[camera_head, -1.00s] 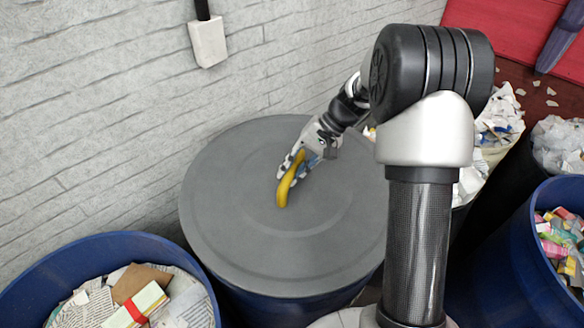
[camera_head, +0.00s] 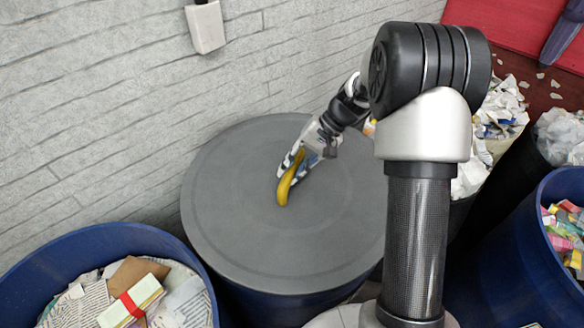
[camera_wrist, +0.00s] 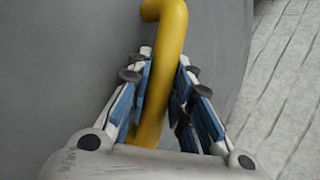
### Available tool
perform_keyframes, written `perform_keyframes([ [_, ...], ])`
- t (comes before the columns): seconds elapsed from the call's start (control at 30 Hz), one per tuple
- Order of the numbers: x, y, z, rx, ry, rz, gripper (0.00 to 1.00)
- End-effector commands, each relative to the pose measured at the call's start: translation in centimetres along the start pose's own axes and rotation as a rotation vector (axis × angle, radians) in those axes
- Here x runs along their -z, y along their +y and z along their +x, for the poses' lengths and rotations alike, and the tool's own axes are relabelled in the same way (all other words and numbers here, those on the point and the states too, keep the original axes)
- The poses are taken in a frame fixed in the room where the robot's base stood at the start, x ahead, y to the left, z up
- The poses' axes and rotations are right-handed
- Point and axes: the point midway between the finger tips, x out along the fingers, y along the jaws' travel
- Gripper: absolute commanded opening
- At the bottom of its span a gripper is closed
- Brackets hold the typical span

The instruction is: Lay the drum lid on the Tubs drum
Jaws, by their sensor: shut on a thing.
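The drum lid (camera_head: 235,220) is a wide grey disc with a curved yellow handle (camera_head: 284,191) near its middle. My gripper (camera_head: 292,172) is shut on the handle, which also stands between the fingers in the wrist view (camera_wrist: 168,40). The grey lid surface fills the left of the wrist view (camera_wrist: 70,60). A blue drum (camera_head: 285,308) shows under the lid's near edge. The lid covers its mouth from above, and no label is visible on it. I cannot tell whether the lid touches the drum's rim or hangs just above it.
A blue drum of papers (camera_head: 105,233) stands at front left. Another blue drum (camera_head: 500,260) with colourful cartons is at right. Bins of torn paper stand behind my arm. The grey brick wall (camera_head: 100,110) is close behind the lid, with a white box (camera_head: 206,28) on it.

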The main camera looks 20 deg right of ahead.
Motion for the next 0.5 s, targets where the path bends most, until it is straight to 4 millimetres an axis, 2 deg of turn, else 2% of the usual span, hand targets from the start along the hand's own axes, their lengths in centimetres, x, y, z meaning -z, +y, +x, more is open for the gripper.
perform_keyframes([
  [0.5, 0.28, 0.35, 0.62, 0.002, 0.001, -0.001, 0.00],
])
